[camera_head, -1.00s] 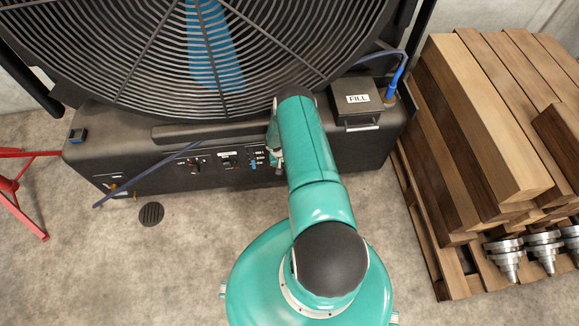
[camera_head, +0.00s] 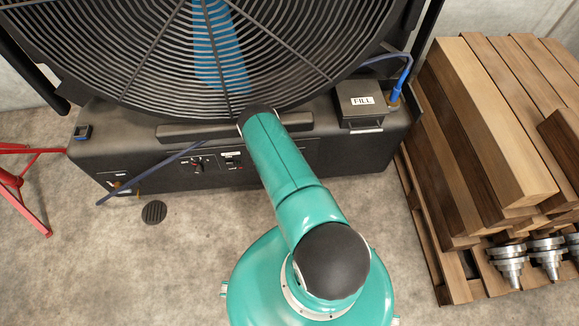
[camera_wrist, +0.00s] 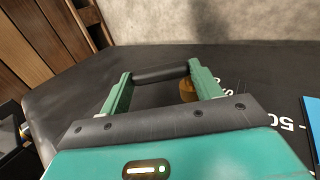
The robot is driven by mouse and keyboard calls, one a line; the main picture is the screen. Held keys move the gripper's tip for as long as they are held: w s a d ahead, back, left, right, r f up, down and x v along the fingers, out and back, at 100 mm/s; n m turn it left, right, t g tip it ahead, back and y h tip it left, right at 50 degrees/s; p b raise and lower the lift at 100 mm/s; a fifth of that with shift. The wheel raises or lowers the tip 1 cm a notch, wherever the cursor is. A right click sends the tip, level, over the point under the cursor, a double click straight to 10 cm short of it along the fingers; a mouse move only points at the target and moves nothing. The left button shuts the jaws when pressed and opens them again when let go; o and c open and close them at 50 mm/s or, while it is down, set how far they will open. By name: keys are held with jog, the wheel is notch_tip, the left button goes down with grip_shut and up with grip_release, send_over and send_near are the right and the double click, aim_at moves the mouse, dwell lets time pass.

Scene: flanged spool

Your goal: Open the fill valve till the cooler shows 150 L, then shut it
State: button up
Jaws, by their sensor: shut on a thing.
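The cooler (camera_head: 345,155) is a black base under a big round fan grille. In the wrist view my gripper (camera_wrist: 160,80) has its teal fingers closed against the two ends of a black bar-shaped handle (camera_wrist: 158,74). A brass fitting (camera_wrist: 187,91) shows behind the right finger, so the handle looks like the valve's. White scale marks (camera_wrist: 292,122), reading an upside-down 50, and a blue strip (camera_wrist: 312,118) lie at the right edge. The water level cannot be read. In the head view my arm hides the gripper, handle and gauge.
A FILL box (camera_head: 362,103) with a blue hose (camera_head: 402,75) stands on the cooler's right end. A pallet of wooden beams (camera_head: 490,130) with metal parts is at right. A red stand (camera_head: 18,185) is at left. Concrete floor in front is clear.

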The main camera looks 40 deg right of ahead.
jog(key=o, duration=1.4)
jog(key=shift+r, duration=0.1)
jog(key=v, duration=1.3)
jog(key=shift+a+r, duration=0.15)
jog(key=shift+r, duration=0.1)
